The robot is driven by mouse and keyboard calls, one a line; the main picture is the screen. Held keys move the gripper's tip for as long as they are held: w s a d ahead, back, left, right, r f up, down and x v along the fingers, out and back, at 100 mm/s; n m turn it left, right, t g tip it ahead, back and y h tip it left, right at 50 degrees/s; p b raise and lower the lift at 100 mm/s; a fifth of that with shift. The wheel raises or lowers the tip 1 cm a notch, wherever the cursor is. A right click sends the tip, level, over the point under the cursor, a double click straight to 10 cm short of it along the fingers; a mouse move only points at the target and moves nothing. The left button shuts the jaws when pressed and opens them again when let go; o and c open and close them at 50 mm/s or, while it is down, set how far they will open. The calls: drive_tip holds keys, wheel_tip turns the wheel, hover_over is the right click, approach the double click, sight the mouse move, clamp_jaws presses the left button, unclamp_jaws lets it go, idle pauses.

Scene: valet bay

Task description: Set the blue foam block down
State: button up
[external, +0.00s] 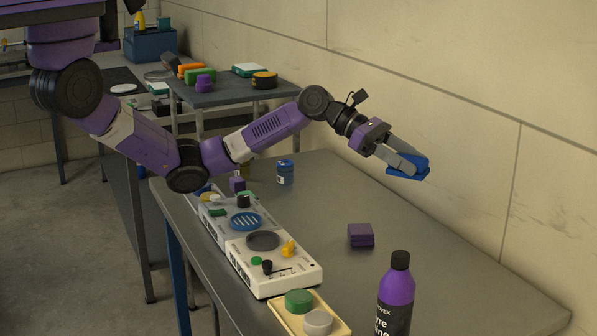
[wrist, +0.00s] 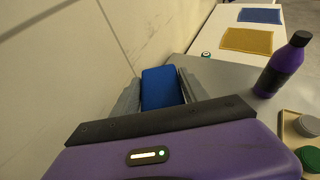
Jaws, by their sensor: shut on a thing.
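The blue foam block (external: 421,166) is held between the fingers of my gripper (external: 408,163). In the external view it is up in the air above the grey table (external: 440,240), near the wall side, and does not touch the tabletop. In the wrist view the blue foam block (wrist: 161,89) sits between the two grey fingers of my gripper (wrist: 160,92). The fingers hide its sides.
A purple block (external: 361,235) lies on the table, with a purple bottle (external: 397,295) in front. White control panels (external: 272,262) and a cream tray (external: 335,325) line the left edge. A blue jar (external: 285,172) stands behind. The table's wall side is clear.

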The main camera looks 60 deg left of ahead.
drive_tip(key=a+n+t+y+p, duration=0.1)
drive_tip(key=a+n+t+y, duration=0.2)
drive_tip(key=a, duration=1.5)
drive_tip(key=n+t+y+p, duration=0.1)
drive_tip(key=n+t+y, duration=0.1)
drive_tip(key=n+y, duration=0.15)
hover_over(319, 205)
drive_tip(key=f, duration=0.1)
wheel_tip(319, 205, down, 20)
drive_tip(key=shift+r+p, duration=0.1)
drive_tip(key=shift+p, duration=0.3)
drive_tip(key=shift+f, duration=0.25)
drive_tip(key=o, duration=1.4)
drive_tip(key=shift+c, duration=0.2)
